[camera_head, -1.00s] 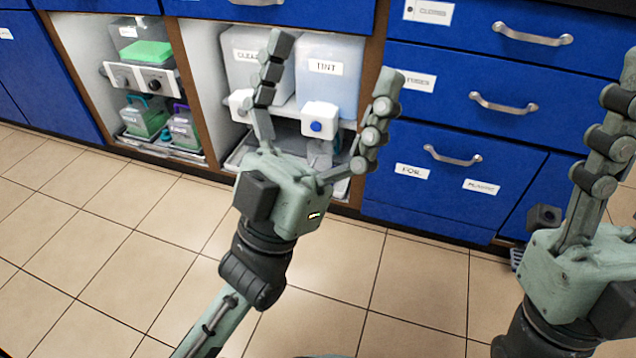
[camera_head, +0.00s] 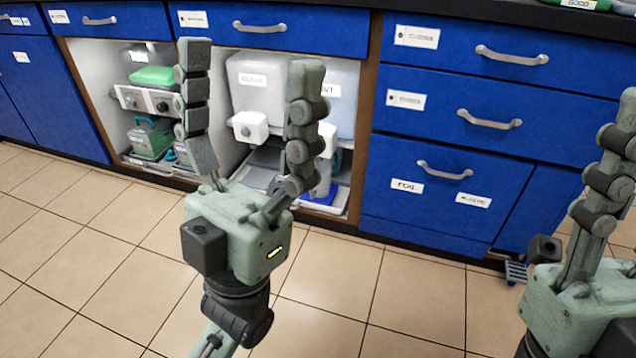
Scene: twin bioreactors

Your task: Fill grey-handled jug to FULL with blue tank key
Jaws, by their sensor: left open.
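My left gripper (camera_head: 248,75) is open and empty, fingers spread upward in front of the middle cabinet bay. My right gripper is partly in view at the right edge.
The left bay holds a unit with two dark knobs (camera_head: 163,106) and a green-filled container (camera_head: 153,75). Jugs (camera_head: 150,138) stand below it. Blue drawers (camera_head: 450,105) with metal handles are at right.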

